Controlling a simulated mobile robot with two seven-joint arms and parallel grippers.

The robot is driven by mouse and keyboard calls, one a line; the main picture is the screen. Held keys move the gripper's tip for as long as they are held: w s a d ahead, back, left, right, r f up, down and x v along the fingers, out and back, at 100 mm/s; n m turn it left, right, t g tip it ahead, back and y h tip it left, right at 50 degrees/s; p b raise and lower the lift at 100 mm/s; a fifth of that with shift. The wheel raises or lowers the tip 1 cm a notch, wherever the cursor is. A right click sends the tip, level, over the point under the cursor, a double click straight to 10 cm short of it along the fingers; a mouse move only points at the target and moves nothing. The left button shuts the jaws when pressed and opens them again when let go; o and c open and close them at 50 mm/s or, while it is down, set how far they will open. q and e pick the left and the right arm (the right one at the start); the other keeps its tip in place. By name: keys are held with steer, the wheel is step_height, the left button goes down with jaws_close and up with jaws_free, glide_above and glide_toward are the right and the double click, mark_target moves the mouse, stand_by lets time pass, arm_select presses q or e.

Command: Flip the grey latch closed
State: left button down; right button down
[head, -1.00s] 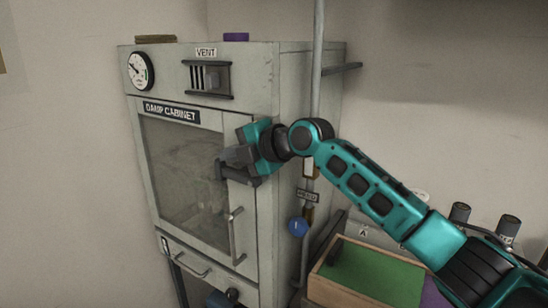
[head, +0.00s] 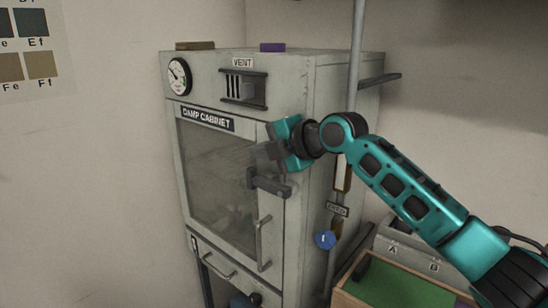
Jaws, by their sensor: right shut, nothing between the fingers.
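The damp cabinet (head: 190,150) stands upright with its glass-fronted door shut. The dark grey latch (head: 270,184) is on the right part of the door front, above the long vertical door handle (head: 264,244). Its arm points to the right, towards the cabinet's front right edge. My right gripper (head: 264,154) comes in from the right and is shut and empty. Its fingers are just above the latch in the picture and overlap the door edge. I cannot tell whether they touch the latch. My left gripper is out of view.
A vertical pipe (head: 357,60) runs beside the cabinet's right side, with a blue round tag (head: 325,240) low near it. A wooden tray with a green bottom (head: 400,284) is at the lower right. A vent slider (head: 244,88) and gauge (head: 179,77) are on the cabinet's upper front.

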step_height(320, 180, up, 5)
step_height(320, 180, up, 5)
glide_above(264, 178)
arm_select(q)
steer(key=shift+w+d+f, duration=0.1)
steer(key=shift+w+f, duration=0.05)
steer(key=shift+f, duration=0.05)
arm_select(e)
steer(key=shift+s+a+r, duration=0.1)
steer(key=shift+a+r, duration=0.1)
steer(key=shift+r, duration=0.35)
